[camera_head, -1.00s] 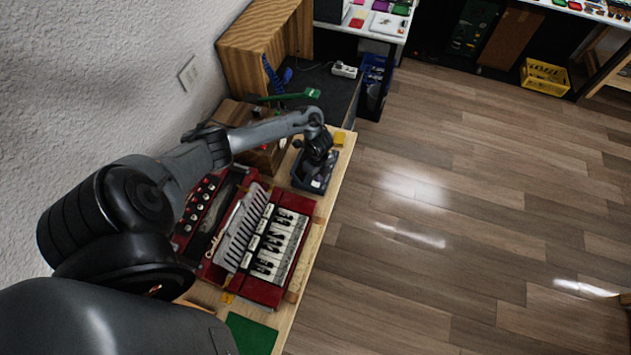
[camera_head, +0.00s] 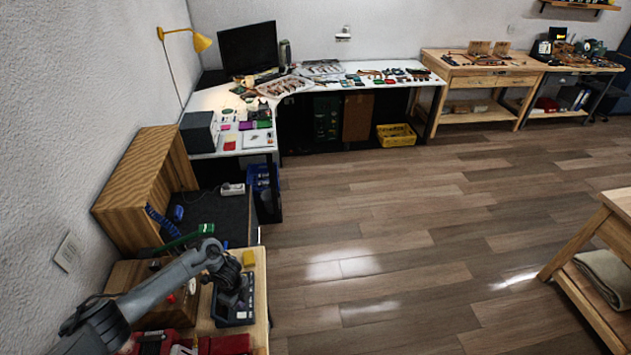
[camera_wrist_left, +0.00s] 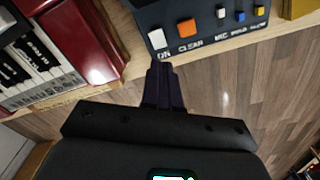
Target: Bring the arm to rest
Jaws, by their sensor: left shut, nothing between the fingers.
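My left gripper (camera_head: 228,278) is low in the head view, at the end of my grey arm, over or beside a dark blue-grey button box (camera_head: 236,314). In the left wrist view the gripper's dark fingers (camera_wrist_left: 163,72) are together with nothing between them. Their tips point at the front edge of the button box (camera_wrist_left: 152,14), near its white "ON" and orange "CLEAR" buttons. The head view does not show whether they touch. A red accordion (camera_head: 222,345) is cut off at the bottom edge; its keys show in the wrist view (camera_wrist_left: 38,68). My right gripper is out of view.
The wooden bench (camera_head: 260,290) ends just right of the button box, with open floor (camera_head: 400,230) beyond. A yellow block (camera_head: 249,258) and a green tool (camera_head: 190,238) lie behind the gripper. A wooden cabinet (camera_head: 140,190) stands at the left wall.

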